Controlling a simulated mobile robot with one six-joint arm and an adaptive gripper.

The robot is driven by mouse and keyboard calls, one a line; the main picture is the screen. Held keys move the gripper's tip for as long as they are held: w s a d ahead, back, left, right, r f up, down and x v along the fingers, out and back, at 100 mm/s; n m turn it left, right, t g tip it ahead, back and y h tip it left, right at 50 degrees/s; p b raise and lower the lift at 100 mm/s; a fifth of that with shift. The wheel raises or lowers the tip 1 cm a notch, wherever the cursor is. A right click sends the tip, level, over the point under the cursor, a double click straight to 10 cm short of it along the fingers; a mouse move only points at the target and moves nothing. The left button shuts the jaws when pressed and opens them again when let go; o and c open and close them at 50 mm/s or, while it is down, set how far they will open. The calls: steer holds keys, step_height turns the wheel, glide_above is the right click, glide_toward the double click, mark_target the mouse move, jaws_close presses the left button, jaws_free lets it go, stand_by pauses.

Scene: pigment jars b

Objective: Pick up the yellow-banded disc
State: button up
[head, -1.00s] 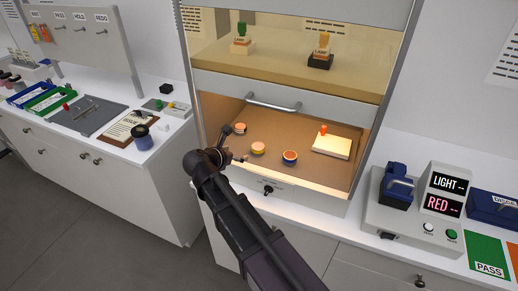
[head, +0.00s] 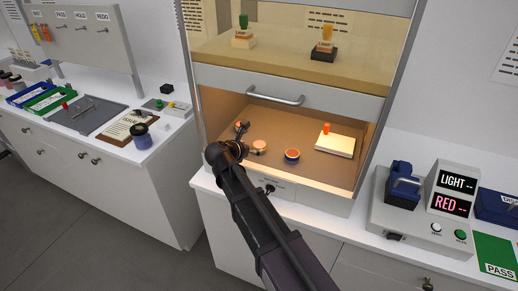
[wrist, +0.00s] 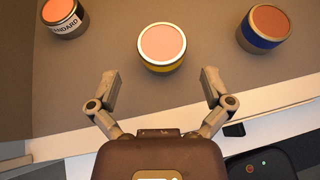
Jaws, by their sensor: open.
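The yellow-banded disc (wrist: 162,47) has a pinkish-orange top, a pale rim and a yellow band on its side. It lies on the brown floor of the lit cabinet, and the head view shows its top (head: 260,145), its band partly hidden by my gripper. My gripper (wrist: 160,84) is open and empty. In the wrist view its fingers are spread wide, with the disc centred just beyond the fingertips and not between them. In the head view my arm reaches into the cabinet's open front, and my wrist hides part of the opening.
A blue-banded disc (wrist: 265,28) lies right of it and a disc marked STANDARD (wrist: 62,20) lies left. A pale block (head: 335,145) with an orange knob stands farther right. The raised sash with its handle (head: 276,98) hangs above. The cabinet's white front edge (wrist: 270,128) crosses below.

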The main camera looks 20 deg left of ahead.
mark_target(257, 146)
steer(key=shift+b+x, duration=1.2)
steer(key=shift+x, duration=1.4)
steer(key=shift+r, duration=0.1)
steer(key=c, duration=1.1)
